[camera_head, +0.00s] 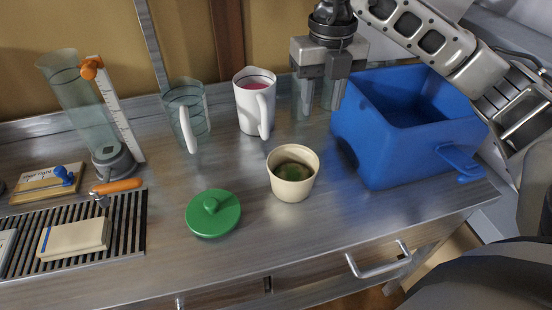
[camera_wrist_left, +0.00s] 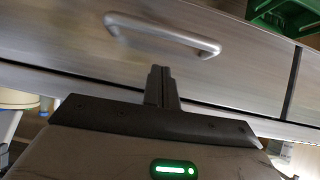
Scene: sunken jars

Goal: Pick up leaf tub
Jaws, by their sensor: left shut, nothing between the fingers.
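The leaf tub (camera_head: 293,190) is a cream round tub with dark and green contents, standing upright and open near the middle of the metal counter. A green round lid with a knob (camera_head: 212,213) lies on the counter to its left. My right gripper (camera_head: 320,112) points down above and behind the tub, with its two fingers apart and nothing seen between them. It is clear of the tub. My left gripper (camera_wrist_left: 161,72) shows in the left wrist view, shut and empty, in front of a metal drawer front below a handle. It is out of the head view.
A blue box (camera_head: 405,145) with an open top stands right of the tub. A white jug (camera_head: 255,105) and a clear jug (camera_head: 187,115) stand behind. A tall clear cylinder (camera_head: 85,105) and a striped mat (camera_head: 127,222) are left. A drawer handle (camera_wrist_left: 165,32) is close to my left gripper.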

